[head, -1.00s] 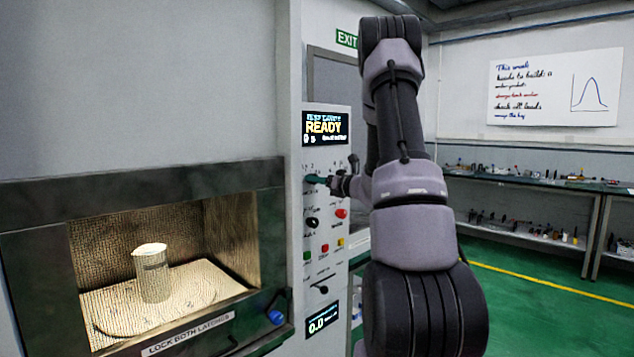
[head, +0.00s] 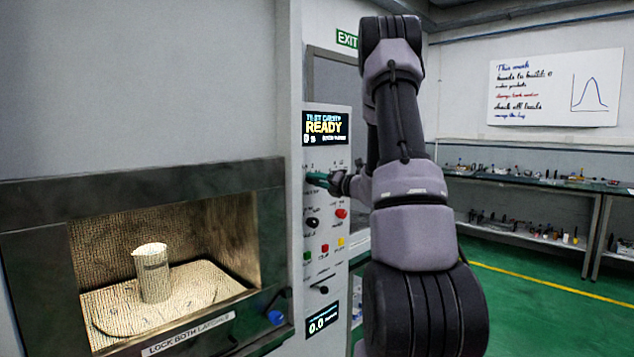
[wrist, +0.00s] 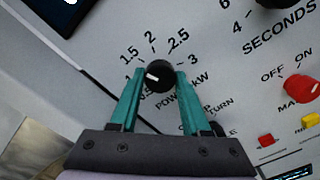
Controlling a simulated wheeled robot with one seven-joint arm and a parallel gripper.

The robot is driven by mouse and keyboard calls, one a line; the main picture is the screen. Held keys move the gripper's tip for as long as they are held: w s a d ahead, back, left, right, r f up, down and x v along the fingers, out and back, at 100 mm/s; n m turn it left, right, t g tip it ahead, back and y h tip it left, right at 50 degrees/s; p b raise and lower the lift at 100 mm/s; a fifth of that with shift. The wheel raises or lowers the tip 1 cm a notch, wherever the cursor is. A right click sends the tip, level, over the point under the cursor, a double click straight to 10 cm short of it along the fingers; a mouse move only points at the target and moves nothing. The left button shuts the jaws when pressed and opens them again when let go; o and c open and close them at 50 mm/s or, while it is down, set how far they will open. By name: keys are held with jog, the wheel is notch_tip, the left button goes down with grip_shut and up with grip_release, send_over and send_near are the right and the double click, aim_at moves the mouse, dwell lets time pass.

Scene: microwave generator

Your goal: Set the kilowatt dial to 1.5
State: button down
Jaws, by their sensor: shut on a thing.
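The kilowatt dial (wrist: 160,80) is a round black knob with a white pointer line, in the wrist view. Labels from 0.5 to 3 and "kW" surround it. The pointer aims left, near the 1 mark and below the 1.5 mark; its exact setting is hard to read. My gripper (wrist: 157,72) has its two teal fingers shut on the knob, one on each side. In the head view my gripper (head: 322,180) is at the upper part of the control panel (head: 342,262), and the dial is hidden or too small to read there.
The panel display (head: 325,127) reads READY. A seconds dial (wrist: 275,3) and a red knob (wrist: 300,88) are nearby on the panel. At left, the microwave cavity (head: 95,235) holds a pale beaker (head: 153,275) on a plate. Benches line the right wall.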

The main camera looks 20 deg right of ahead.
jog(key=shift+c, duration=1.8)
grip_release()
jog(key=v, duration=1.1)
